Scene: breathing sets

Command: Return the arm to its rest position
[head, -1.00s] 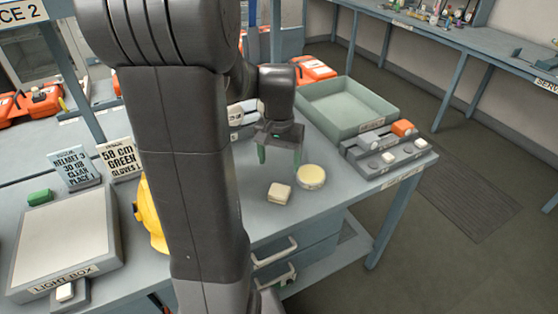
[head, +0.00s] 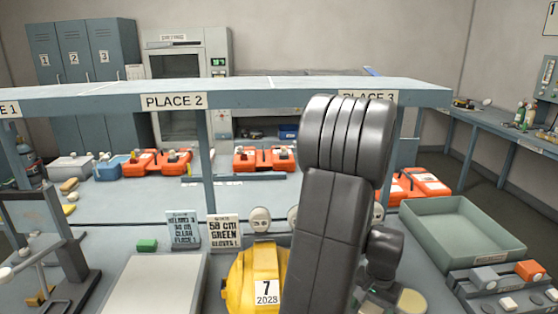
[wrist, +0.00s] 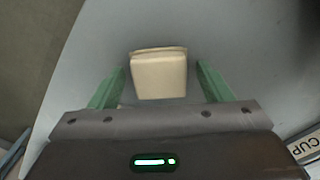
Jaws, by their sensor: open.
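My gripper (wrist: 160,88) is open in the wrist view, its two green fingers spread wide. A cream-coloured square block (wrist: 159,75) lies on the grey table beyond and between the fingertips, and I cannot tell how far below them it is.
A light box (head: 158,287) and two sign cards (head: 224,231) are on the left. A shelf beam (head: 260,90) crosses behind my arm.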

